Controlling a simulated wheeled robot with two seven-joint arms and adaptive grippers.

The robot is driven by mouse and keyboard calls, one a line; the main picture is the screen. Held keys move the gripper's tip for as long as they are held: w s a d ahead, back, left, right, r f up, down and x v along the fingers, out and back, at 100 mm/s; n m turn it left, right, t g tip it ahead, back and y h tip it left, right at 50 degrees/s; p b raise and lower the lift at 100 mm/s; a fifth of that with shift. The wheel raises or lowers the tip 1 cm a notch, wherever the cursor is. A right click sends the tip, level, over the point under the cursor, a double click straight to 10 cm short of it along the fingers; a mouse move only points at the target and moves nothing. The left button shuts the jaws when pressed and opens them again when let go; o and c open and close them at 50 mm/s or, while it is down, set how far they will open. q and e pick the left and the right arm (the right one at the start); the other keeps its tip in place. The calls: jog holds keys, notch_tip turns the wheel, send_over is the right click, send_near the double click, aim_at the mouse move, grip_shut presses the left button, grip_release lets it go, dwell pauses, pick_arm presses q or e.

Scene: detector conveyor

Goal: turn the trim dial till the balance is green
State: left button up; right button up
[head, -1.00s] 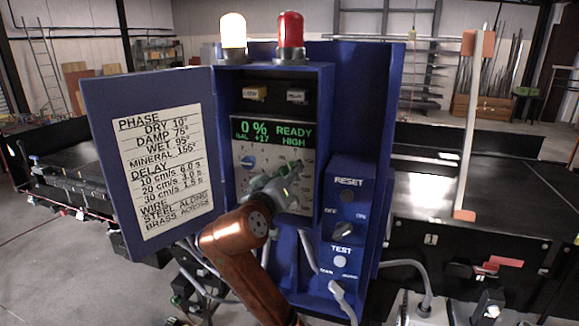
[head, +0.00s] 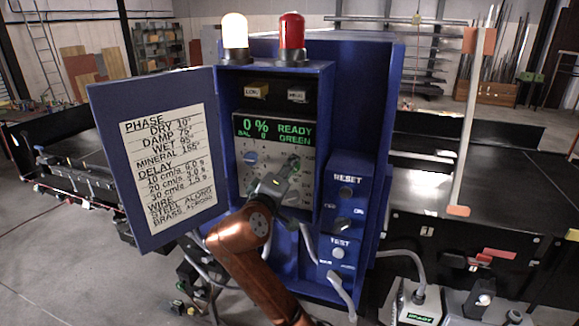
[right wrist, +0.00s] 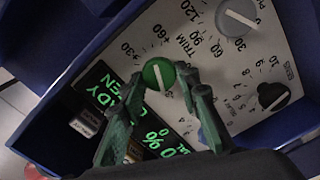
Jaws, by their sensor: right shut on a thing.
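The trim dial (right wrist: 157,74) is a round green knob with a pale pointer line, beside the word TRIM on the panel in the right wrist view. My right gripper (right wrist: 167,78) is shut on it, with a fingertip at each side. In the head view my right gripper (head: 284,178) reaches up to the panel from below and mostly hides the dial. The display (head: 274,130) reads 0 %, READY, BAL 0 and GREEN in green letters. It also shows in part in the right wrist view (right wrist: 135,115). My left gripper is out of view.
The open cabinet door (head: 160,165) with a settings list stands left of the panel. The panel also carries a grey knob (right wrist: 237,17) and a black knob (right wrist: 273,96). A blue RESET and TEST box (head: 345,215) juts out at the right. Cables hang below.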

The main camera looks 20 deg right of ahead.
dwell(0.4)
jog(key=o, duration=1.1)
jog(key=shift+o, duration=0.2)
jog(key=v, duration=1.2)
jog(key=shift+f, duration=0.1)
